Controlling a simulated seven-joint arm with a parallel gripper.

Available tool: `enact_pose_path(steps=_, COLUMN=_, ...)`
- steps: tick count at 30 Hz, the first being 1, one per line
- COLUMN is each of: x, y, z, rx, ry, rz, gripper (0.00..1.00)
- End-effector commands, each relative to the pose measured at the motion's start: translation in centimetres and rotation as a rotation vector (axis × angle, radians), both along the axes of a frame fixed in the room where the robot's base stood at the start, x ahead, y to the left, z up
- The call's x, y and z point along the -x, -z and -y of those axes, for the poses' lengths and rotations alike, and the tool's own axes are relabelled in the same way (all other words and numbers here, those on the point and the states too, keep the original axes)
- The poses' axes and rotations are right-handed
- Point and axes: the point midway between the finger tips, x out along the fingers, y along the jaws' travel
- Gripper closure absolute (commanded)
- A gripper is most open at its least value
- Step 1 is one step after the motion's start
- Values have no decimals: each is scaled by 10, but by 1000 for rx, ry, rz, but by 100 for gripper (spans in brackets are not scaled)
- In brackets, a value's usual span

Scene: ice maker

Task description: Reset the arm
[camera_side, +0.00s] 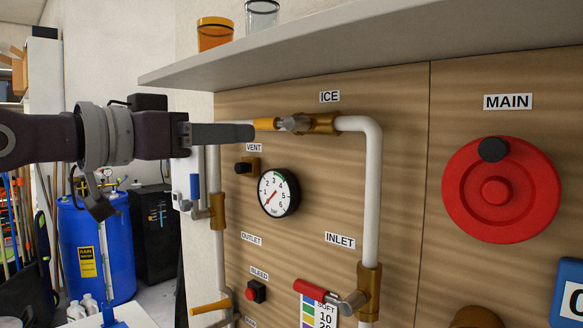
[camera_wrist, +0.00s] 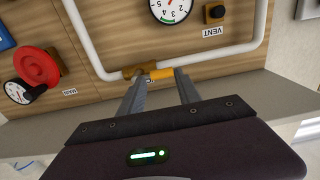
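My gripper (camera_side: 250,131) reaches in from the left in the side view, level with the ICE valve. In the wrist view its two fingers (camera_wrist: 157,88) are apart, with the yellow handle (camera_wrist: 162,74) of the ICE valve showing between and just beyond their tips. The yellow handle (camera_side: 266,124) lies horizontally along the pipe, beside the fingertips in the side view. Whether a finger touches it I cannot tell. The brass ICE valve body (camera_side: 322,123) sits at the top of the white pipe.
A grey shelf (camera_side: 330,50) juts out just above my arm, with an orange jar (camera_side: 214,34) on it. Below are the gauge (camera_side: 278,193), VENT knob (camera_side: 243,168), blue OUTLET handle (camera_side: 195,184) and red INLET handle (camera_side: 311,289). A red MAIN wheel (camera_side: 500,215) is at right.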

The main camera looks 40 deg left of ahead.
Motion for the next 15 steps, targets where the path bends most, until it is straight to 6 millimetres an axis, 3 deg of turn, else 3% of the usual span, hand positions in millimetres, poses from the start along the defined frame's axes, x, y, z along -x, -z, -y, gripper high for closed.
enact_pose_path(steps=7, x=0, y=1, z=0, rx=0, ry=0, rz=-3, gripper=60)
enact_pose_path(steps=9, x=1, y=13, z=-1, rx=0, ry=-1, rz=-41, gripper=60)
enact_pose_path(steps=11, x=5, y=42, z=-2, rx=-1, ry=-3, rz=-135, gripper=60)
enact_pose_path(steps=15, x=42, y=154, z=-7, rx=0, ry=-6, rz=-512, gripper=60)
